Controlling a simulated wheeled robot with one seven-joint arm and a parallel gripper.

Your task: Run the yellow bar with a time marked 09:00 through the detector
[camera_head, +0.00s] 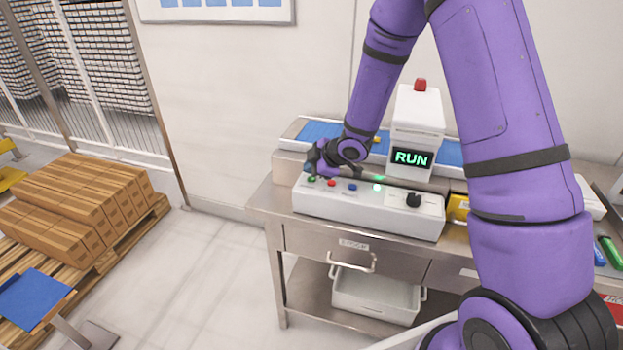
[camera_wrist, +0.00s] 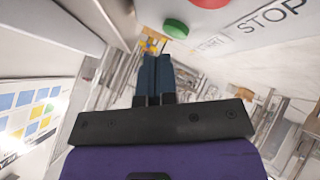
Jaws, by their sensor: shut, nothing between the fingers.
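The detector (camera_head: 414,115) stands over a blue conveyor belt (camera_head: 321,130), and its screen (camera_head: 411,158) reads RUN in green. A small yellow thing (camera_head: 376,140) shows on the belt just left of the detector, partly hidden by my arm; I cannot read any time on it. My gripper (camera_head: 312,165) is shut and empty at the left end of the control panel (camera_head: 335,206), by the green button (camera_head: 311,180). In the wrist view my closed fingers (camera_wrist: 157,58) point toward the green START button (camera_wrist: 176,28); I cannot tell whether they touch it.
The panel also has a red button (camera_head: 331,183), a blue button (camera_head: 352,188) and a black knob (camera_head: 413,200). A yellow object (camera_head: 458,207) sits right of the panel. A green bar (camera_head: 610,252) lies at the far right. A white bin (camera_head: 376,294) is on the lower shelf.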

